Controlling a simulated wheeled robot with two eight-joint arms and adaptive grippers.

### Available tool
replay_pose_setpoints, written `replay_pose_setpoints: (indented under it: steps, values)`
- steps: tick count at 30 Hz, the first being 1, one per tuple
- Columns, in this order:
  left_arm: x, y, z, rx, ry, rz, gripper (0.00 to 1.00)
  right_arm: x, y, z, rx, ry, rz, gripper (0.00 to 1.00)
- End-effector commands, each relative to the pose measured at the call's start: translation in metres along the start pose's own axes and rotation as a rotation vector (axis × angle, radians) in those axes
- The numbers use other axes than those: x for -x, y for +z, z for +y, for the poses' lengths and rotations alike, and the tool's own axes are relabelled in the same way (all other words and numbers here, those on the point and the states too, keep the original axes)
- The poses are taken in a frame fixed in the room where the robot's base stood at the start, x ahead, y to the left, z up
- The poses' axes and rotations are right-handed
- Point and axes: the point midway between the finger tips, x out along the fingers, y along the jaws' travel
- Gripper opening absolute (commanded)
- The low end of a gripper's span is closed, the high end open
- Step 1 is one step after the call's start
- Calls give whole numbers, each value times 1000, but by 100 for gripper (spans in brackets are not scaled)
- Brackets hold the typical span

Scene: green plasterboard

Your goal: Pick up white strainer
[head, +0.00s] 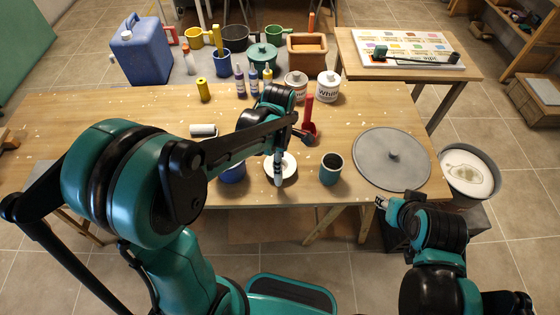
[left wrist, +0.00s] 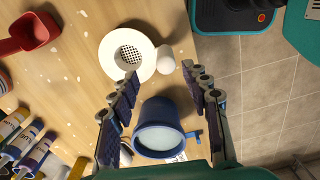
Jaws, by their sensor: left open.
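The white strainer (head: 290,168) lies near the table's front edge in the head view, partly hidden by my left gripper (head: 278,181). In the left wrist view the strainer (left wrist: 112,51) shows a wide rim, a perforated centre and a white knob-like part on its right. My left gripper (left wrist: 162,73) is open, with nothing held between its fingers; its fingertips appear close to the strainer's lower rim. Whether they touch it I cannot tell. My right gripper (head: 381,202) is by the table's front right edge, away from the strainer; its jaws are too small to read.
A blue mug (left wrist: 158,132) stands beside the strainer, seen between my left fingers. A teal cup (head: 331,172) stands to the strainer's right, a red scoop (head: 310,122) behind it. A grey round lid (head: 375,158) lies farther right. Bottles and white cans (head: 328,88) stand behind.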

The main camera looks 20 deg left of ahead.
Motion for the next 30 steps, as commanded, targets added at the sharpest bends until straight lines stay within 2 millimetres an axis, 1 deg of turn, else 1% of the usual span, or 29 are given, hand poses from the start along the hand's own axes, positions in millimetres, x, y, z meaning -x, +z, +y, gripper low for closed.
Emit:
replay_pose_setpoints:
  steps: [8, 13, 16, 19, 26, 27, 29, 30]
  values:
    - [-33, 0, -1, 22, -7, 2, 47, -8, 6, 0, 0, 0, 0, 40]
    - [-59, -1, -7, 21, -6, 2, 47, -16, 12, 0, 0, 0, 0, 40]
    - [-72, -1, -7, 21, -6, 2, 47, -20, 14, 0, 0, 0, 0, 40]
    - [-78, -1, -7, 21, -5, 1, 47, -21, 15, 0, 0, 0, 0, 40]
    - [-78, -1, -8, 20, -5, 1, 47, -20, 14, 0, 0, 0, 0, 40]
    - [-78, -1, -8, 20, -5, 1, 37, -20, 14, 0, 0, 0, 0, 40]
    - [-78, -1, -8, 20, -5, 1, 21, -20, 14, 0, 0, 0, 0, 40]
    - [-78, -1, -8, 20, -5, 1, 10, -20, 14, 0, 0, 0, 0, 40]
